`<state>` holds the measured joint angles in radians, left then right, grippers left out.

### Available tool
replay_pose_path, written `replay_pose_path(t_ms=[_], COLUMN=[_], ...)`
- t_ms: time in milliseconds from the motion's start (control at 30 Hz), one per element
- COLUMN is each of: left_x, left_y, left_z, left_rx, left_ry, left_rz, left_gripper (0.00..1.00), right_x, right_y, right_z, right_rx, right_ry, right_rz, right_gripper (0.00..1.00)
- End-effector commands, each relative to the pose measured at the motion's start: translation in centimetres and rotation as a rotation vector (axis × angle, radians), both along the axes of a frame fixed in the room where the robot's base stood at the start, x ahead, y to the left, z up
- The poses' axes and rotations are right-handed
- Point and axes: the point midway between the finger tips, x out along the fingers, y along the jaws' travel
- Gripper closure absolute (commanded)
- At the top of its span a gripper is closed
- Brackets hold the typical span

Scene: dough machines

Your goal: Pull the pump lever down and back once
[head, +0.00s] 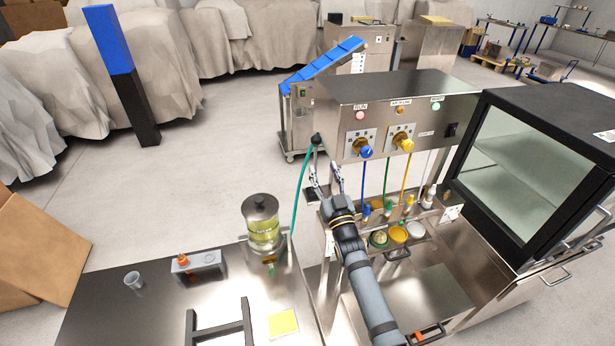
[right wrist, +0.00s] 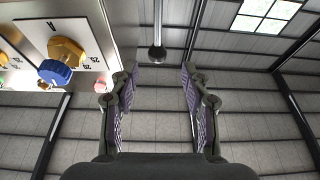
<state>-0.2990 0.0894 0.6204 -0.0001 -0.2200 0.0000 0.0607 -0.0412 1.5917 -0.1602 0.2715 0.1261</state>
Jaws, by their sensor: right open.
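The pump lever is a thin metal rod with a black ball knob (head: 317,138) at the left end of the steel machine. In the right wrist view the knob (right wrist: 157,53) sits just beyond the fingertips, centred between them, with the rod (right wrist: 158,20) running to the top edge. My right gripper (head: 326,180) is open below the knob, its fingers apart and nothing between them. The same gripper (right wrist: 158,78) fills the lower right wrist view. Contact between fingers and lever does not show. My left gripper is out of view.
The steel panel (head: 335,120) with a blue valve knob (head: 365,152) and a yellow one (head: 407,145) stands right of the lever. A green hose (head: 299,190) runs close on its left. A glass jar (head: 262,222) stands on the steel table (head: 110,320).

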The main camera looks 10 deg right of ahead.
Motion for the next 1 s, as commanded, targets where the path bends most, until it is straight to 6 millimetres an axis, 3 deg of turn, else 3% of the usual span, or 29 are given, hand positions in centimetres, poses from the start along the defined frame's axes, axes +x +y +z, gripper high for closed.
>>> replay_pose_path(t_ms=[100, 367, 1000], left_x=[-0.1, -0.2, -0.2], left_y=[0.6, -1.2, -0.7], left_z=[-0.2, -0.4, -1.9], left_rx=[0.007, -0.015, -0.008], left_ry=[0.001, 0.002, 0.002], left_rz=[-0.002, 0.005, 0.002], left_gripper=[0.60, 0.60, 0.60], right_x=[-0.1, 0.3, 5.0], right_y=[0.1, 0.1, 0.3], right_z=[1.7, 1.9, 3.7], right_rx=[0.002, 0.002, 0.001], right_ry=[-0.043, -0.044, -0.042], right_rz=[0.002, 0.002, 0.001], right_gripper=[0.53, 0.53, 0.53])
